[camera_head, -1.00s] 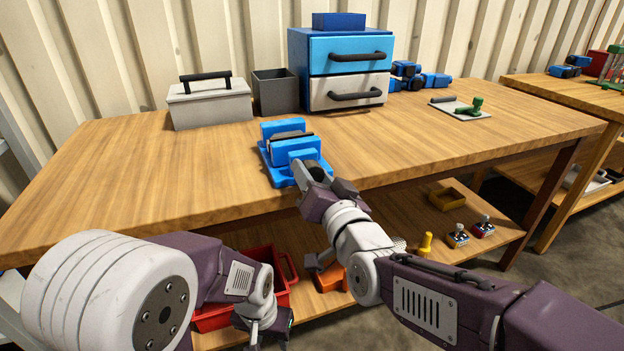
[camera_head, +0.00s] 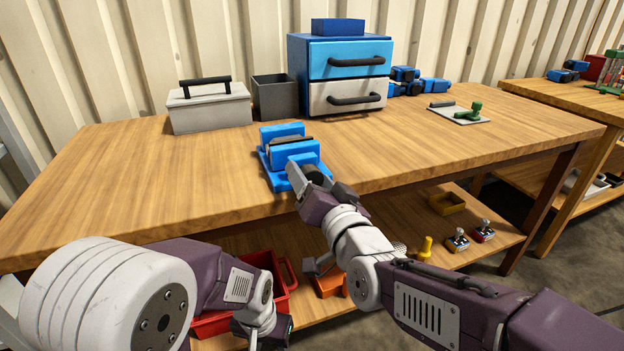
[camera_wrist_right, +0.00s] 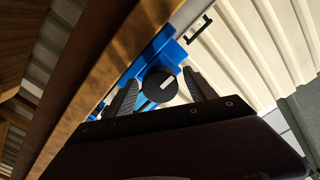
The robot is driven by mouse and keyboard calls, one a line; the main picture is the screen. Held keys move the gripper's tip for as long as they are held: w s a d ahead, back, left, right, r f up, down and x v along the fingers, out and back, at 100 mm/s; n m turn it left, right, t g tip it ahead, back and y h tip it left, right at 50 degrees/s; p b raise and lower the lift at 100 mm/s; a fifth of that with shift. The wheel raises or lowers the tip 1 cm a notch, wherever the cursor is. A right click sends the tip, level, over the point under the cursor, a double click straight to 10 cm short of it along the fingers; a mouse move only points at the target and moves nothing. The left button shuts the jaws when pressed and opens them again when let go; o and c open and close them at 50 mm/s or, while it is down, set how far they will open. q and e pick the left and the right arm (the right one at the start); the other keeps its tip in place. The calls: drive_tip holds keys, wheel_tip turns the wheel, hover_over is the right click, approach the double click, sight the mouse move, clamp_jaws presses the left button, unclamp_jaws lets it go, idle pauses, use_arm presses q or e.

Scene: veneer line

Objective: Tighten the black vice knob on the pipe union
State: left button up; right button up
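The blue vice (camera_head: 290,153) stands near the front edge of the wooden bench, with a dark pipe piece, likely the pipe union (camera_head: 291,140), lying between its jaws. The black vice knob (camera_wrist_right: 160,86) shows in the right wrist view as a round disc with a white mark. In that view my right gripper (camera_wrist_right: 163,88) is open, one finger on each side of the knob with small gaps visible. In the head view my right gripper (camera_head: 304,178) is at the vice's front and hides the knob. My left gripper (camera_head: 262,330) hangs low in front of the bench; its fingers are unclear.
A grey toolbox (camera_head: 210,109), a dark bin (camera_head: 275,97) and a blue drawer unit (camera_head: 347,75) stand at the back. A green part (camera_head: 469,112) lies on a plate at the right. A red crate (camera_head: 283,272) is below. The bench left of the vice is clear.

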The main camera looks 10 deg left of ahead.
drive_tip(key=p+v, duration=0.2)
drive_tip(key=v, duration=0.7)
